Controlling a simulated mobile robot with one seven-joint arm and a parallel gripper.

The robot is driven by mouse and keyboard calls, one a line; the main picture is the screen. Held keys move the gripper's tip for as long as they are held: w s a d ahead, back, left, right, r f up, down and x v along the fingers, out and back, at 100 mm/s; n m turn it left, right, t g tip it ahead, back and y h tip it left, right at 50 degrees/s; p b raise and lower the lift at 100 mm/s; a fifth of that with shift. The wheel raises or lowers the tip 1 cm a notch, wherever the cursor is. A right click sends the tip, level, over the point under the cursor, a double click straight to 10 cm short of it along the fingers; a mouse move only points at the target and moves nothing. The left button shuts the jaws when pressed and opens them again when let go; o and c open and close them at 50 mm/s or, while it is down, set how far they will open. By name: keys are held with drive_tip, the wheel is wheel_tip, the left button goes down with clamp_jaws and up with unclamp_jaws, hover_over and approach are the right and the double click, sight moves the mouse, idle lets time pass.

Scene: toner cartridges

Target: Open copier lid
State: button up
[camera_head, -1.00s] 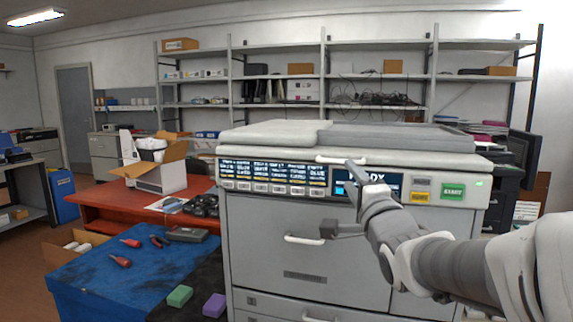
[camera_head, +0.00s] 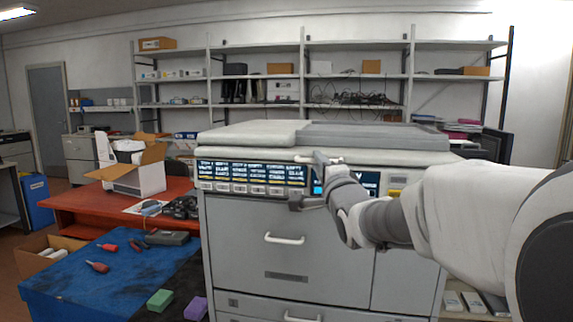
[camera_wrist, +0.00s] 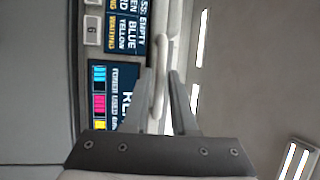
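The copier (camera_head: 300,235) stands in front of me with its pale lid (camera_head: 245,133) lying flat and closed on top. A white lid handle (camera_head: 303,158) is on the lid's front edge, above the display panel. My gripper (camera_head: 310,181) is at the front of the copier by this handle, one finger high and one low. In the wrist view the handle (camera_wrist: 160,75) lies between the two fingers of my gripper (camera_wrist: 161,80), with a small gap visible. The fingers look open; contact with the handle cannot be made out.
A lower drawer handle (camera_head: 284,239) is on the copier's front. At left are a blue table (camera_head: 75,285) with tools and a red table (camera_head: 75,212) with an open box (camera_head: 135,178). Shelves (camera_head: 310,75) stand behind. Space above the lid is clear.

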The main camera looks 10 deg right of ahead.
clamp_jaws()
idle(1.1)
